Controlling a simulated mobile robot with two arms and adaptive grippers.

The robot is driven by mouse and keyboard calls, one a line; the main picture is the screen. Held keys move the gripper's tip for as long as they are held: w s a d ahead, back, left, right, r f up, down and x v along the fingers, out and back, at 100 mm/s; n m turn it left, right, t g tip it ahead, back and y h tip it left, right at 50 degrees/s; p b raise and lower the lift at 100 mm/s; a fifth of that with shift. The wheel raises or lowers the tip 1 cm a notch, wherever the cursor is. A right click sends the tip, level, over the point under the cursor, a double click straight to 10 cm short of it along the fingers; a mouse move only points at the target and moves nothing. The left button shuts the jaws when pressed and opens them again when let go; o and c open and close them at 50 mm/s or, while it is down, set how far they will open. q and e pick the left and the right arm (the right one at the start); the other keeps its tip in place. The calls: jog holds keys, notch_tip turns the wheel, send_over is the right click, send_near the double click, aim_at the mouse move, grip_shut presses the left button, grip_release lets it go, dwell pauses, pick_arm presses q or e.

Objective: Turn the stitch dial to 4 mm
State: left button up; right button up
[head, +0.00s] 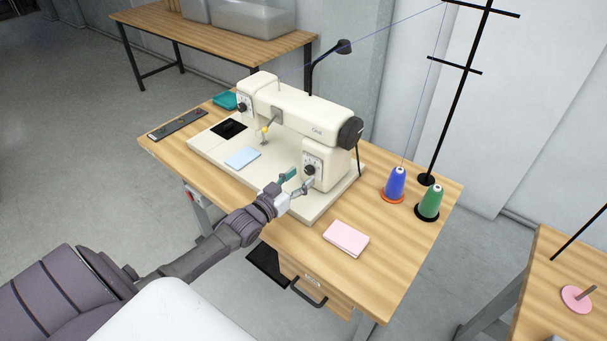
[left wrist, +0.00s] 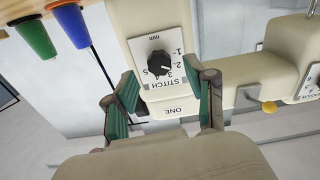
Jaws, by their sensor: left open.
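The sewing machine (head: 300,112) is cream and stands on a wooden table. Its stitch dial (head: 310,169) is a black knob on a white plate on the machine's right column. In the left wrist view the dial (left wrist: 159,64) has numbers 1 to 5 around it and "STITCH" below. Its small white mark points right and slightly down, seemingly between 2 and 3. My left gripper (head: 299,183) is open in front of the plate, and its teal-padded fingers (left wrist: 162,88) lie on either side of the dial. I see no contact with the knob. My right gripper is not in view.
A second dial (head: 243,107) is on the machine's left head. Blue (head: 395,184) and green (head: 430,202) thread cones stand right of the machine beside a tall black thread stand (head: 460,95). Pink cloth (head: 346,238) lies at the front right, and blue cloth (head: 243,157) on the machine bed.

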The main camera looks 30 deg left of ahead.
pick_arm(q)
jog(key=shift+w+d, duration=0.1)
jog(key=shift+w, duration=0.9)
grip_shut()
